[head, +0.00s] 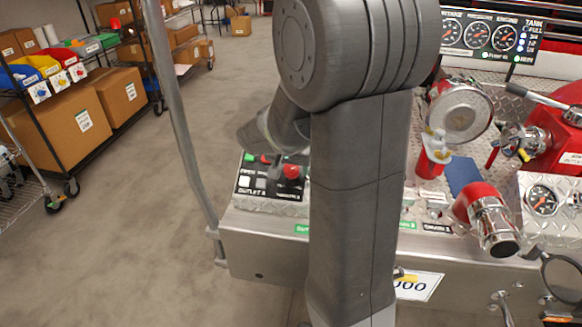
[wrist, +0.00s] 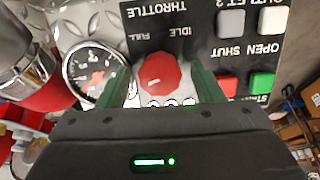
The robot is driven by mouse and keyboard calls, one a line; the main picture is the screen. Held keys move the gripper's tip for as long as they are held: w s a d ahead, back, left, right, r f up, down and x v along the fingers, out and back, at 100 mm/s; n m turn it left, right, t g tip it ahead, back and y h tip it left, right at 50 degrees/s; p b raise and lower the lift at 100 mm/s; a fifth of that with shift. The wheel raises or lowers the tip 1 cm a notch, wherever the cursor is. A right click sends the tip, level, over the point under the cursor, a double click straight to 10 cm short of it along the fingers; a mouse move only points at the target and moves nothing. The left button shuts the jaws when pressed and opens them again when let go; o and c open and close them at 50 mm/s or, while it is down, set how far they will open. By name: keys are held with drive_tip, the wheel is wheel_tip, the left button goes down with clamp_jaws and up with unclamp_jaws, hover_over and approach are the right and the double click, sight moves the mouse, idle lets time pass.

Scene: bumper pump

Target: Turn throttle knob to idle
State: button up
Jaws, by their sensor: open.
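In the wrist view, the red throttle knob (wrist: 158,73) sits on a black panel (wrist: 205,30) whose lettering appears upside down. The words THROTTLE, IDLE and FULL are printed above the knob in this view. A small pale mark shows on the knob's face, left of its middle. My gripper (wrist: 163,83) is open, with one green finger on each side of the knob. I cannot tell whether either finger touches it. In the head view, my arm hides my gripper.
A pressure gauge (wrist: 95,72) and a red-and-metal fitting (wrist: 35,75) lie left of the knob. Grey, white and green buttons (wrist: 262,82) lie to the right.

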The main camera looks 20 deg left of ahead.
drive_tip(key=shift+c, duration=0.3)
drive_tip(key=c, duration=0.9)
